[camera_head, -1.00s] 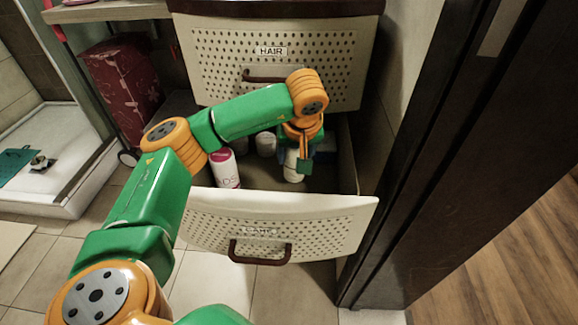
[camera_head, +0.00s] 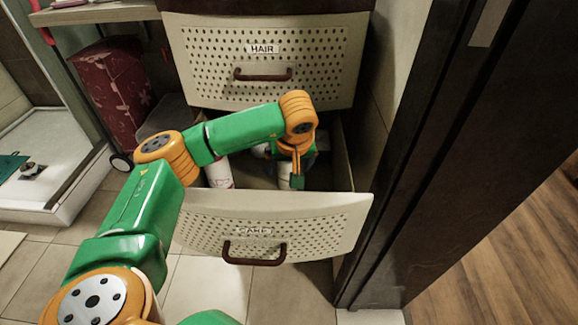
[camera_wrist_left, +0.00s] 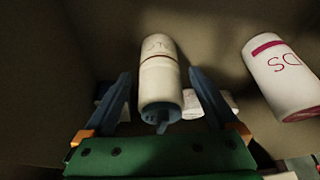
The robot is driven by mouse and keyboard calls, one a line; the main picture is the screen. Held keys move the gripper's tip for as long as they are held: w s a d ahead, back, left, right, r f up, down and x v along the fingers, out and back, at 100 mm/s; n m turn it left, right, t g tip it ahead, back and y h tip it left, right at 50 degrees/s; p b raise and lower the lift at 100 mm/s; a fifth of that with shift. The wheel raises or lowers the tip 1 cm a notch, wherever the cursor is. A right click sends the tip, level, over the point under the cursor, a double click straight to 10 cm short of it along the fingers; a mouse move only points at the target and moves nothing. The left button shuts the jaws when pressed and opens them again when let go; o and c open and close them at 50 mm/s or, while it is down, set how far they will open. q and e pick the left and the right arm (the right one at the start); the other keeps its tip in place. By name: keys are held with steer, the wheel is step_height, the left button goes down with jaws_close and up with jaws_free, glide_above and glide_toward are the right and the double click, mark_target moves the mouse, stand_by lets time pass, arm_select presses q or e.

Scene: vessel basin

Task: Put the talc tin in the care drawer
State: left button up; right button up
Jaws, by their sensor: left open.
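The lower drawer (camera_head: 330,215) is pulled open; its front label is blurred but looks like "CARE". My left gripper (camera_head: 297,180) reaches down inside it at the right. In the left wrist view the gripper (camera_wrist_left: 160,100) is open, with one finger on each side of a white cylinder (camera_wrist_left: 160,75). In the head view a white container (camera_head: 284,172), likely the same tin, is partly hidden by the gripper. My right gripper is out of view.
A white container with a magenta band (camera_wrist_left: 283,78) lies or stands to the right in the wrist view; it also shows in the head view (camera_head: 219,172). The closed "HAIR" drawer (camera_head: 262,70) is above. A dark door frame (camera_head: 440,150) stands close on the right.

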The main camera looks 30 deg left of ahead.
arm_select(q)
steer(key=p+v, duration=0.3)
steer(key=v, duration=0.9)
arm_select(e)
steer(key=s+d, duration=0.1)
steer(key=s+d+r, duration=0.1)
steer(key=s, duration=0.1)
steer(key=shift+s+d, duration=0.15)
steer(key=shift+d, duration=0.2)
arm_select(q)
steer(key=shift+r, duration=0.25)
arm_select(e)
steer(key=shift+r, duration=0.1)
